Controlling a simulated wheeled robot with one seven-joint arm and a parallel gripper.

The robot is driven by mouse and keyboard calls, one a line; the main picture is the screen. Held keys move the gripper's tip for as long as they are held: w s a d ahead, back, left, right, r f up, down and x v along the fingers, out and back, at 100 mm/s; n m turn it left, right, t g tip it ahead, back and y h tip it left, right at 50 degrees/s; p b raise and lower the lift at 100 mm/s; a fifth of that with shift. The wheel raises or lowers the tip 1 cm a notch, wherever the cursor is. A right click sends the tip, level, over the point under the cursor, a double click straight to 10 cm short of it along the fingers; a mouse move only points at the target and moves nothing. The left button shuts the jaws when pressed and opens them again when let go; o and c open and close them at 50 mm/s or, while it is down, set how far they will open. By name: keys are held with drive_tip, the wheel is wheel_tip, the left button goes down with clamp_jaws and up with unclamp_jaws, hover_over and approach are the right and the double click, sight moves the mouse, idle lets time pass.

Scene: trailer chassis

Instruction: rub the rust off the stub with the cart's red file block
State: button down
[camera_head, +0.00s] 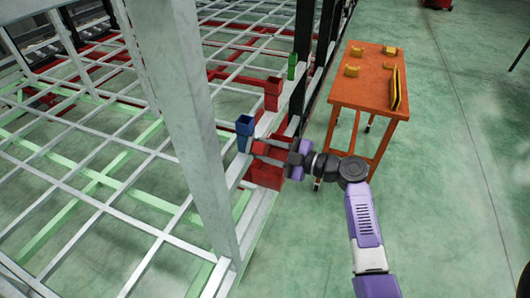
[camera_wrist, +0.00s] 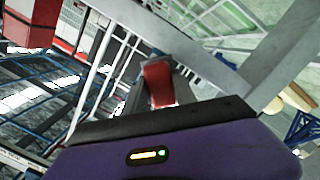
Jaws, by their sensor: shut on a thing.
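My gripper (camera_head: 274,150) is shut on a red block, reaching left from my purple arm to the trailer frame's edge. The red block (camera_wrist: 158,82) shows between the grey fingers in the wrist view. In the head view, its red end (camera_head: 260,148) is close beside the post under a blue open-topped stub (camera_head: 244,122). I cannot tell whether they touch. A red stub (camera_head: 272,86) and a green stub (camera_head: 292,66) stand farther back along the frame. Rust is too small to make out on any stub.
The orange cart (camera_head: 368,80) stands right of the frame, with several yellow pieces (camera_head: 352,71) on its top. A pale upright post (camera_head: 195,130) rises left of my gripper. A red chassis part (camera_head: 266,178) lies just below it.

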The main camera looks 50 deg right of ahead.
drive_tip(key=shift+w+d+f+b, duration=0.1)
drive_tip(key=shift+w+d+b, duration=0.1)
drive_tip(key=shift+d+b, duration=0.35)
drive_tip(key=shift+w+d+f+b, duration=0.1)
drive_tip(key=shift+w+d+b, duration=0.05)
drive_tip(key=shift+d+b, duration=0.35)
drive_tip(key=shift+w+d+r+b, duration=0.1)
drive_tip(key=shift+w+d+b, duration=0.1)
drive_tip(key=shift+d+b, duration=0.45)
drive_tip(key=shift+w+a+b, duration=0.1)
drive_tip(key=shift+a+b, duration=0.05)
drive_tip(key=shift+b, duration=0.4)
drive_tip(key=shift+s+a+r+b, duration=0.1)
drive_tip(key=shift+s+a+b, duration=0.25)
drive_tip(key=shift+a, duration=0.55)
drive_tip(key=shift+s+a+b, duration=0.1)
drive_tip(key=shift+s+a, duration=0.3)
drive_tip(key=shift+a, duration=0.5)
drive_tip(key=shift+s, duration=0.1)
drive_tip(key=shift+d+f+b+v, duration=0.15)
drive_tip(key=shift+b+v, duration=0.35)
drive_tip(key=shift+v, duration=0.95)
drive_tip(key=shift+d+f+b+v, duration=0.1)
drive_tip(key=shift+b+v, duration=0.4)
drive_tip(key=shift+v, duration=0.95)
